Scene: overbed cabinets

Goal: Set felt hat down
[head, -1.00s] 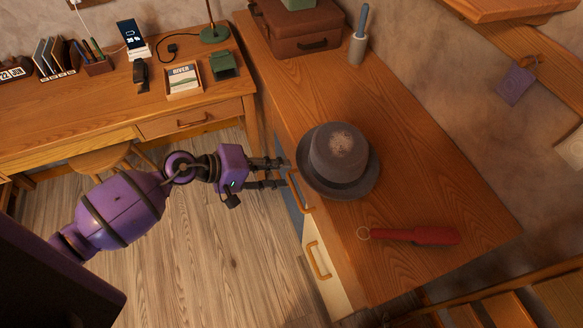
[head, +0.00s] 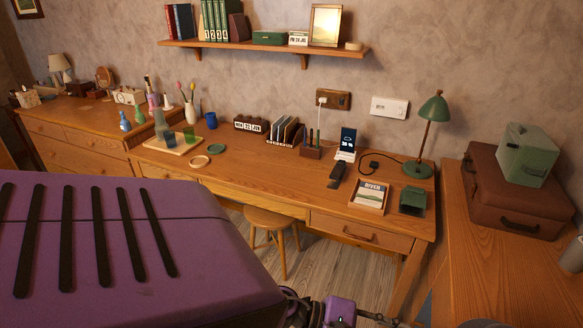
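Only a small grey edge, likely the felt hat (head: 482,323), shows at the bottom of the head view, over the wooden cabinet top (head: 458,240) on the right. The rest of it is cut off. My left gripper (head: 380,318) is at the bottom edge, left of that grey edge. Its purple wrist shows, but its fingers are mostly cut off, so I cannot tell whether they are open or shut. My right gripper is out of view.
A brown suitcase (head: 518,190) with a green box (head: 528,155) on it stands at the back of the cabinet top. The desk (head: 270,175) holds a green lamp (head: 428,130), a card box (head: 370,197) and several small items. A stool (head: 270,225) stands below.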

